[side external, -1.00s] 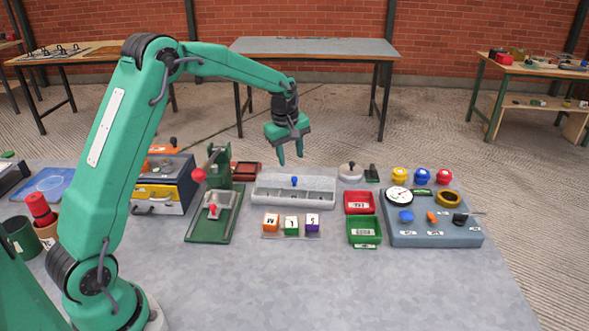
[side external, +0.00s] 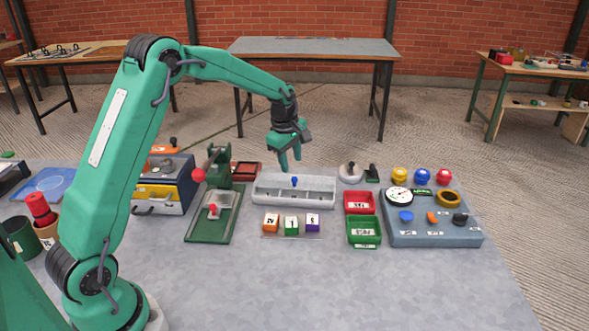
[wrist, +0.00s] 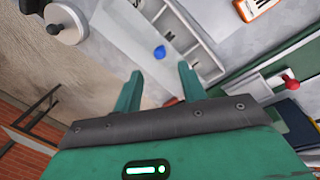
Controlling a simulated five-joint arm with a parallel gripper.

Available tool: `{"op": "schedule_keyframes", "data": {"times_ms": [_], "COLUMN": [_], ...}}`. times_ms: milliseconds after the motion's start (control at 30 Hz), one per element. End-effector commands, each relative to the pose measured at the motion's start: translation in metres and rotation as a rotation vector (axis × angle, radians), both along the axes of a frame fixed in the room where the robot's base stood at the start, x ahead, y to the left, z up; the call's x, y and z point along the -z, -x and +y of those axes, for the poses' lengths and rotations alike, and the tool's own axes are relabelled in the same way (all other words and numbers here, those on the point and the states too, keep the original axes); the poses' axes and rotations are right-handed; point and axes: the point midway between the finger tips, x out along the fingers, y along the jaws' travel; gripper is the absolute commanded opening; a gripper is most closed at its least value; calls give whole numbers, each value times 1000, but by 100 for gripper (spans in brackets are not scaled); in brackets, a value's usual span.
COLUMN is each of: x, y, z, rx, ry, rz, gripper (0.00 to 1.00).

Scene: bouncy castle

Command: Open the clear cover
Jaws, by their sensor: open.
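A pale box with compartments (side external: 268,199) stands in the middle of the table. A clear cover (side external: 310,182) lies over at least its back part, with a small blue knob (side external: 294,181) on it. The front compartments show, and I cannot tell how much the cover spans. My gripper (side external: 290,165) hangs above the box's back side, pointing down, open and empty. In the wrist view the blue knob (wrist: 160,52) appears just past and between the two open fingertips (wrist: 160,71), apart from both.
A green press with a red knob (side external: 198,176) stands left of the box. Lettered blocks (side external: 291,226) sit in front. Red (side external: 359,202) and green (side external: 364,231) trays and a grey control panel (side external: 435,232) are at right. The front table is clear.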

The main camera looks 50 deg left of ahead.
Motion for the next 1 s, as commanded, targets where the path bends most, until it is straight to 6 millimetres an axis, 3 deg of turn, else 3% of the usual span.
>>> {"op": "schedule_keyframes", "data": {"times_ms": [433, 867, 900, 1000], "x": [51, 60, 60, 60], "y": [-10, -12, -12, -11], "z": [1, 1, 1, 1], "rx": [1, 1, 1, 1], "ry": [1, 0, 0, 0], "rz": [1, 0, 0, 0], "gripper": [41, 41, 39, 20]}}
